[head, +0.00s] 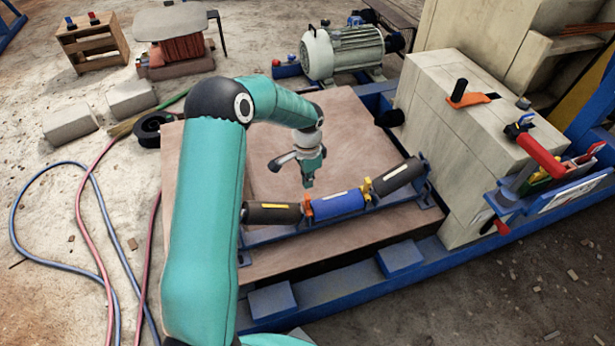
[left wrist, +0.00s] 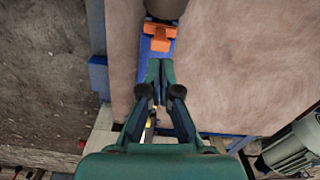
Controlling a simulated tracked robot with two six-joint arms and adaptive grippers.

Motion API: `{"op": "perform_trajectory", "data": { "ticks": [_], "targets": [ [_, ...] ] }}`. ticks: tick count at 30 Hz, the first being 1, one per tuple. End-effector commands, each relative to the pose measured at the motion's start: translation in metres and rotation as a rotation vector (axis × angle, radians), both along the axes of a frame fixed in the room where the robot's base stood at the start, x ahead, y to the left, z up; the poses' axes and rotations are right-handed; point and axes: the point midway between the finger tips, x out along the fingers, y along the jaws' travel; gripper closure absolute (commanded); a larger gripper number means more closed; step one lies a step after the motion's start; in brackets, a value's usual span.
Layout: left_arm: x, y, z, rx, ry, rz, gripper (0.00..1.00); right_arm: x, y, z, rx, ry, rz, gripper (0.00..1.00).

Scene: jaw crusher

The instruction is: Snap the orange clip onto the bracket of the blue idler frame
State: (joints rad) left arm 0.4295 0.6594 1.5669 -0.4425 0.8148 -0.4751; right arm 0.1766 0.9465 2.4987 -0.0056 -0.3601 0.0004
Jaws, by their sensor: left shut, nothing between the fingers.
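The orange clip (head: 308,207) sits at the junction between the left dark roller (head: 273,213) and the blue middle roller (head: 338,203) of the blue idler frame (head: 272,235). In the left wrist view the orange clip (left wrist: 158,37) lies beyond my fingertips, beside the dark roller's end. The bracket beneath it is mostly hidden, and I cannot tell whether the clip is fully seated. My left gripper (head: 308,185) points down above the idler frame, shut and empty, apart from the clip. Its closed fingers show in the left wrist view (left wrist: 154,68). My right gripper is out of view.
A yellow clip (head: 367,187) sits at the other roller junction. A red-handled tool (head: 540,155) and tray are farther right. The wooden board (head: 350,130) behind the rollers is clear.

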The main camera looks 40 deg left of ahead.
Motion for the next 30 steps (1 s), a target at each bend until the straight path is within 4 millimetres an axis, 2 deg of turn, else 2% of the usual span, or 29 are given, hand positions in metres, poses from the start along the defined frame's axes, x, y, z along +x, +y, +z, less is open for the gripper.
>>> {"op": "perform_trajectory", "data": {
  "ticks": [1,6,12,30],
  "targets": [
    [0.000,0.000,-0.010,-0.001,0.001,0.000,1.00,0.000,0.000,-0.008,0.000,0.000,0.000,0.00],
    [-0.001,0.000,-0.030,-0.001,0.001,0.000,1.00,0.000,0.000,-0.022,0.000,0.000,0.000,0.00],
    [0.000,0.000,-0.044,0.000,0.000,0.000,1.00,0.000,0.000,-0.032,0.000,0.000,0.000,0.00],
    [0.000,0.000,-0.048,0.000,0.000,0.000,1.00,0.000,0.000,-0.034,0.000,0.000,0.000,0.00]
  ]
}}
